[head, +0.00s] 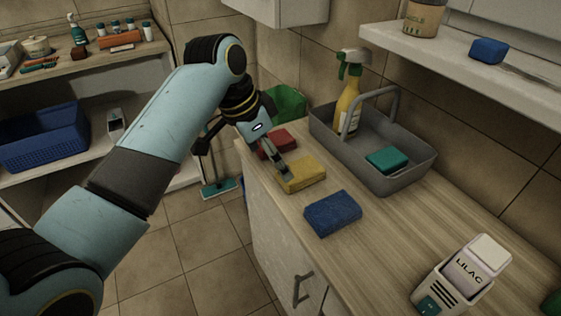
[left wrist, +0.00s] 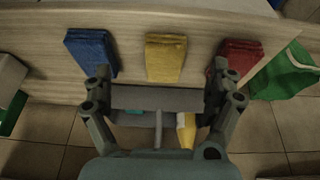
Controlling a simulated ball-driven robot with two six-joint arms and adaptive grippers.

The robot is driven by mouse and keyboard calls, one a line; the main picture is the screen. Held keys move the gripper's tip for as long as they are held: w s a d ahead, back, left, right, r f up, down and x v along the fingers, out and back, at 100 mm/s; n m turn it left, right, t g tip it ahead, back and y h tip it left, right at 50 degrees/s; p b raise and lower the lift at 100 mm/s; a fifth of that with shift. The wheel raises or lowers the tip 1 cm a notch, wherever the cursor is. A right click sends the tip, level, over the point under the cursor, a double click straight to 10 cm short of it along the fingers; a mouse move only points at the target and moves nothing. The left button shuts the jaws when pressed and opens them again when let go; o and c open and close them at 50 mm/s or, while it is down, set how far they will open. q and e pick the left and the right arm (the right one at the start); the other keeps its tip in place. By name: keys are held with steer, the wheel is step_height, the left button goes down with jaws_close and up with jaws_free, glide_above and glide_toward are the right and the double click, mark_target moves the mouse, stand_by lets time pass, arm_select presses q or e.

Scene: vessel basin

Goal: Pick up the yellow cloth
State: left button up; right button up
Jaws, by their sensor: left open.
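The yellow cloth (head: 307,174) lies folded on the wooden counter, between a red cloth (head: 277,145) and a blue cloth (head: 332,213). In the left wrist view the yellow cloth (left wrist: 165,58) is at upper middle, with the blue cloth (left wrist: 90,52) to its left and the red cloth (left wrist: 235,60) to its right. My left gripper (head: 248,168) is open and empty at the counter's front edge. One finger overlaps the yellow cloth's left end in the head view. In the left wrist view my left gripper's fingertips (left wrist: 161,72) are spread wider than the yellow cloth.
A grey caddy (head: 408,182) with a spray bottle (head: 348,100) and teal sponge (head: 387,160) stands behind the cloths. A LILAC box (head: 465,275) stands at the near right. A green bag (head: 288,103) is at the far end. A shelf (head: 480,62) overhangs the right.

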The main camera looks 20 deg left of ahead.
mark_target(297, 170)
arm_select(q)
steer(key=w+f, duration=0.1)
steer(key=w+d+f, duration=0.1)
steer(key=w, duration=0.1)
steer(key=shift+w+d, duration=0.15)
steer(key=shift+d, duration=0.05)
steer(key=x, duration=0.4)
steer(key=w+x, duration=0.1)
steer(key=x, duration=0.1)
steer(key=shift+d+r, duration=0.25)
steer(key=shift+d, duration=0.15)
steer(key=shift+s, duration=0.1)
steer(key=c, duration=1.3)
steer(key=shift+o, duration=0.2)
steer(key=shift+r, duration=0.15)
